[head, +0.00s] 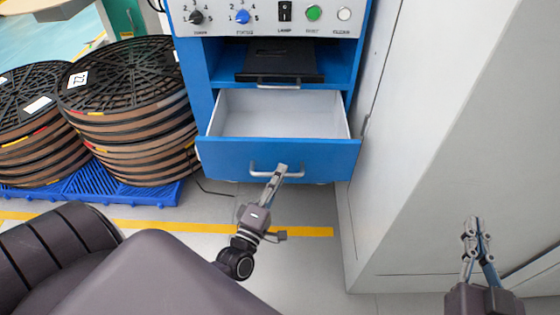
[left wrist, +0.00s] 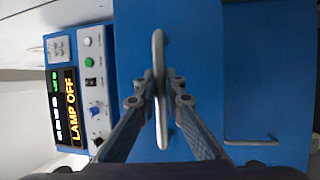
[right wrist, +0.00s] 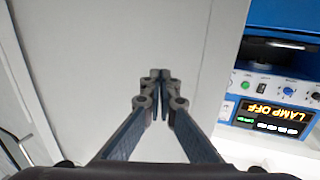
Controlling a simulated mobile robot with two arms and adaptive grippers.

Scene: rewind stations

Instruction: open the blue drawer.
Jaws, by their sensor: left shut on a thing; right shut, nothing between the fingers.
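The blue drawer (head: 225,160) stands pulled out of the blue cabinet in the head view, and its white inside (head: 280,115) looks empty. Its bar handle (head: 258,171) is on the front face. My left gripper (head: 279,174) is shut on this handle, and the left wrist view shows the handle (left wrist: 159,60) between the two fingers (left wrist: 160,93). My right gripper (head: 474,228) is shut and empty in front of the pale grey wall panel at right. The right wrist view shows its fingertips (right wrist: 160,77) together, touching nothing visible.
Above the drawer is an open shelf with a black tray (head: 280,62) and a control panel (head: 270,17) with knobs and buttons. Stacked reels (head: 125,75) stand on a blue pallet (head: 120,188) at left. A grey cabinet side (head: 450,130) closes off the right. Floor shows in front of the drawer.

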